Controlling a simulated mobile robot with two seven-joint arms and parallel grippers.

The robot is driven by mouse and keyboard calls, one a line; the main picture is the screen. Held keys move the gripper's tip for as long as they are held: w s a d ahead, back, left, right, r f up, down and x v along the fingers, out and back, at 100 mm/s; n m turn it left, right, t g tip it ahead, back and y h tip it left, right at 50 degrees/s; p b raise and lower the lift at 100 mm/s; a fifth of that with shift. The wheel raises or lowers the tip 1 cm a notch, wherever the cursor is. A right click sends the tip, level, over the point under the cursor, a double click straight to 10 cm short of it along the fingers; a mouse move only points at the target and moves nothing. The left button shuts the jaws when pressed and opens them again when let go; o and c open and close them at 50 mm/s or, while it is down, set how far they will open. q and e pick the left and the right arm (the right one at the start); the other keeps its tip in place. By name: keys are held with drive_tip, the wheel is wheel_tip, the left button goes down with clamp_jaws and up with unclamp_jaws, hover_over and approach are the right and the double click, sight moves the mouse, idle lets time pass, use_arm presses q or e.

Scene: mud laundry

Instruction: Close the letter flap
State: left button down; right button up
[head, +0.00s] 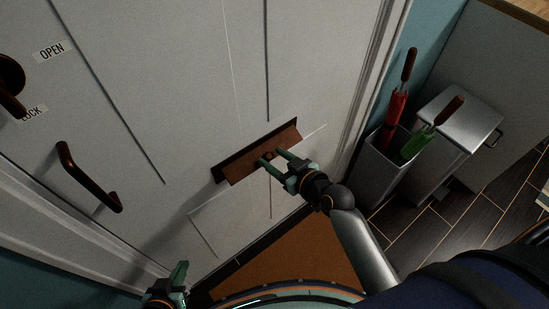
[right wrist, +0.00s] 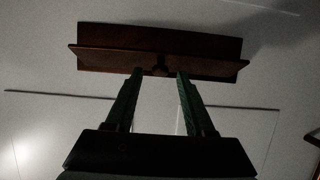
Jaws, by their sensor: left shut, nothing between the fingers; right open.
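The brown letter flap (head: 238,168) is on the white door in the head view. It stands out from its darker back plate, so it looks raised; the right wrist view shows the flap (right wrist: 105,62) as a ledge below the plate (right wrist: 160,38). A small knob (right wrist: 160,68) sits at the middle of its edge. My right gripper (head: 270,158) is open, with its green fingertips at the knob, one on each side; I cannot tell if they touch it. My left gripper (head: 181,268) is shut and empty at the bottom left, away from the flap.
A door handle (head: 85,178) and a lock knob (head: 10,78) are on the left of the door. At right stand a bin with red (head: 395,108) and green (head: 415,143) umbrellas and a metal box (head: 462,115). An orange mat (head: 285,255) lies below.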

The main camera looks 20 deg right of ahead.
clamp_jaws()
idle(0.5)
